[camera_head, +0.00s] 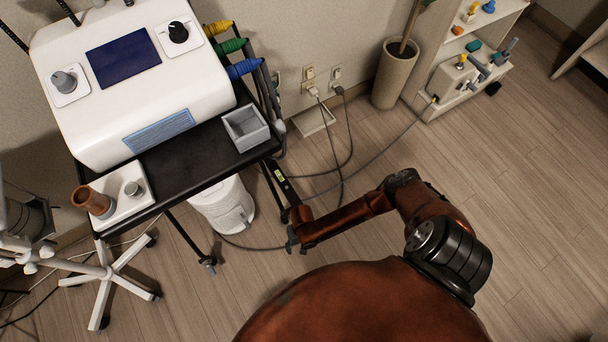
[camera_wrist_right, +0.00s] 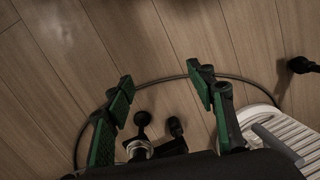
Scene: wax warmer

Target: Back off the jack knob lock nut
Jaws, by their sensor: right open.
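In the right wrist view, a black knob (camera_wrist_right: 143,119) stands on a short dark stem above a silvery ring-shaped nut (camera_wrist_right: 138,149). This may be the jack knob and its lock nut. My right gripper (camera_wrist_right: 164,92) is open, its green-padded fingers spread left and right, with nothing between the pads. The knob and nut show closer to the left finger; I cannot tell the depth gap. In the head view my right gripper (camera_head: 292,240) is low beside the cart, small and partly hidden by my arm. I cannot make out the nut there. My left gripper is out of view.
The black cart (camera_head: 190,165) carries a white machine (camera_head: 130,75) and a grey tray (camera_head: 246,128). A white ribbed canister (camera_head: 223,204) stands below; a dark cable (camera_head: 345,135) crosses the floor. Toy shelves (camera_head: 455,75) stand at the back right. Floor at right is clear.

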